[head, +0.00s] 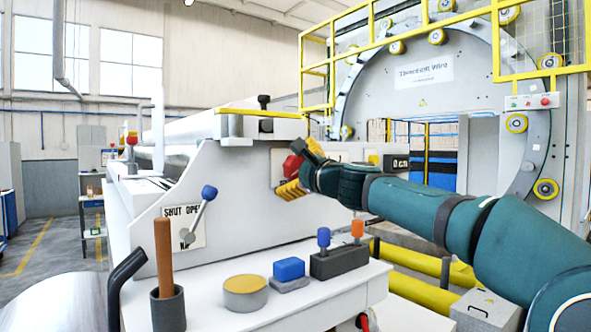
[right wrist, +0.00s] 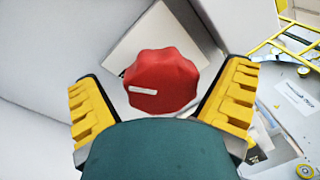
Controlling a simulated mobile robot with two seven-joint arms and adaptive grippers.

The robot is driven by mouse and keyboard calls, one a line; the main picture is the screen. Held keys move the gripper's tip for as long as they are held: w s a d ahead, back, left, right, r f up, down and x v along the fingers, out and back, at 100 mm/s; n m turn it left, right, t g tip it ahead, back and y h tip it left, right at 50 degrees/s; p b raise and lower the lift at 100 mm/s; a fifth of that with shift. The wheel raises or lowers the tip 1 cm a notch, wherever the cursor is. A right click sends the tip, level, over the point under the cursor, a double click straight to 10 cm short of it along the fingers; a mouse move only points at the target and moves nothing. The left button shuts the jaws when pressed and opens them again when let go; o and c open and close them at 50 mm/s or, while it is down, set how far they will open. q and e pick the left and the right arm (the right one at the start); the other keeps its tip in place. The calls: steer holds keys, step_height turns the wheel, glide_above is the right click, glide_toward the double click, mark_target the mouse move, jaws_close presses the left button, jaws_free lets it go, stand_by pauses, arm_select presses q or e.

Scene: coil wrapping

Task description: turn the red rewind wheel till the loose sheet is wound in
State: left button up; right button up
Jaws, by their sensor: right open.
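The red rewind wheel (right wrist: 162,78) is a lobed knob with a white mark, mounted on a pale plate on the machine's side. In the right wrist view it sits between the two yellow fingers of my right gripper (right wrist: 163,100), which is open with gaps on both sides. In the head view the wheel (head: 292,166) is partly hidden by my right gripper (head: 298,168), which reaches in from the right. The loose sheet cannot be made out for certain. My left gripper is not in view.
A white shelf (head: 215,312) in front holds a wooden-handled tool (head: 163,245), a round tin (head: 245,290), a blue block (head: 289,268) and a dark holder (head: 338,262) with blue and orange knobs. A blue-knobbed lever (head: 208,193) projects from the machine side. A large ring machine (head: 420,110) stands behind.

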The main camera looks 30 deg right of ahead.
steer(key=s+f, duration=0.1)
steer(key=s, duration=1.1)
steer(key=shift+d, duration=0.15)
